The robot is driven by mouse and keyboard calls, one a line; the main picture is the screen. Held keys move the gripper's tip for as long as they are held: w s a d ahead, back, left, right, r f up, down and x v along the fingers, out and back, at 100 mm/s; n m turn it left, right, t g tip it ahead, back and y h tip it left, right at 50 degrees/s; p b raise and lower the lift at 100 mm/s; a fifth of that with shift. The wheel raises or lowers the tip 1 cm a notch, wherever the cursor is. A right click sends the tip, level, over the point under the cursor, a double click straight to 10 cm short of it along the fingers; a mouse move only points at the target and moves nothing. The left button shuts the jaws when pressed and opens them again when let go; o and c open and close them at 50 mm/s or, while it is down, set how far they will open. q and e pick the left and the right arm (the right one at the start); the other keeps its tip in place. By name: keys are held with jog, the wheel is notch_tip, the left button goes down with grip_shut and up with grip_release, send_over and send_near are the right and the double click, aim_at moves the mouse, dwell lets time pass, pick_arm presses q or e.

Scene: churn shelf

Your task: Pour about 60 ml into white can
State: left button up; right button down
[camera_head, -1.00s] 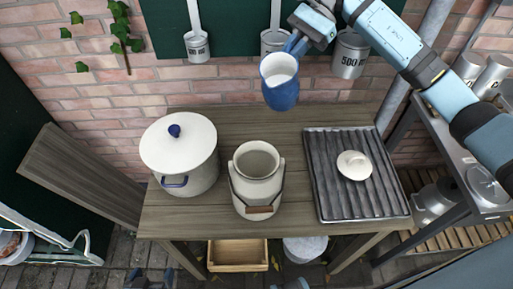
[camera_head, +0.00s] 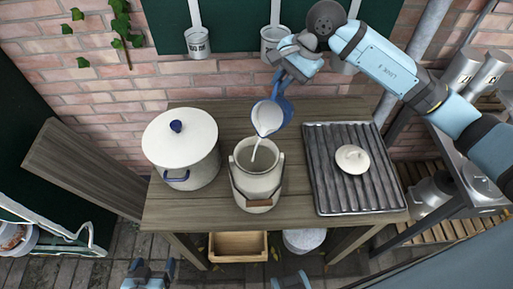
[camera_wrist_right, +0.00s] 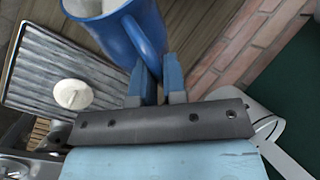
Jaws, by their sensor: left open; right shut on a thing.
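The white can (camera_head: 257,190) stands open on the wooden table, its bail handle with a wooden grip hanging at the front. A blue jug (camera_head: 284,104) with white contents is tilted above and behind the can. A thin white stream (camera_head: 254,150) runs from its lip to the can's mouth. The level inside the can cannot be read. My right gripper (camera_head: 286,74) is shut on the jug's handle; the right wrist view shows the fingers (camera_wrist_right: 158,88) at the blue handle (camera_wrist_right: 147,45). My left gripper (camera_head: 149,273) is open and empty, low at the front, below the table.
A white lidded pot (camera_head: 180,150) stands left of the can. A ribbed grey tray (camera_head: 330,190) with a white lid (camera_head: 352,158) lies to the right. Measuring cups (camera_head: 198,45) hang on the wall behind. A wooden box (camera_head: 238,247) sits beneath the table.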

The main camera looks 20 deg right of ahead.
aim_at(278, 86)
jog(key=shift+s+a+r+p, duration=0.2)
jog(key=shift+r+p, duration=0.1)
jog(key=shift+r, duration=0.15)
pick_arm(q)
jog(key=shift+w+r, duration=0.1)
jog(key=shift+r, duration=0.6)
pick_arm(e)
jog(key=shift+t, duration=0.3)
pick_arm(q)
jog(key=shift+r, duration=0.2)
pick_arm(e)
jog(key=shift+s+r+h, duration=0.1)
jog(key=shift+r+h, duration=0.05)
jog(key=shift+h, duration=0.15)
pick_arm(q)
jog(key=shift+r+p, duration=0.15)
jog(key=shift+p, duration=0.25)
pick_arm(e)
jog(key=shift+s+a+r, duration=0.15)
jog(key=shift+r, duration=0.05)
pick_arm(q)
jog(key=shift+r+p, duration=0.15)
jog(key=shift+p, duration=0.15)
pick_arm(e)
jog(key=shift+s+a+r+t+h, duration=0.15)
jog(key=shift+r+t+h, duration=0.1)
jog(key=shift+t+h, duration=0.05)
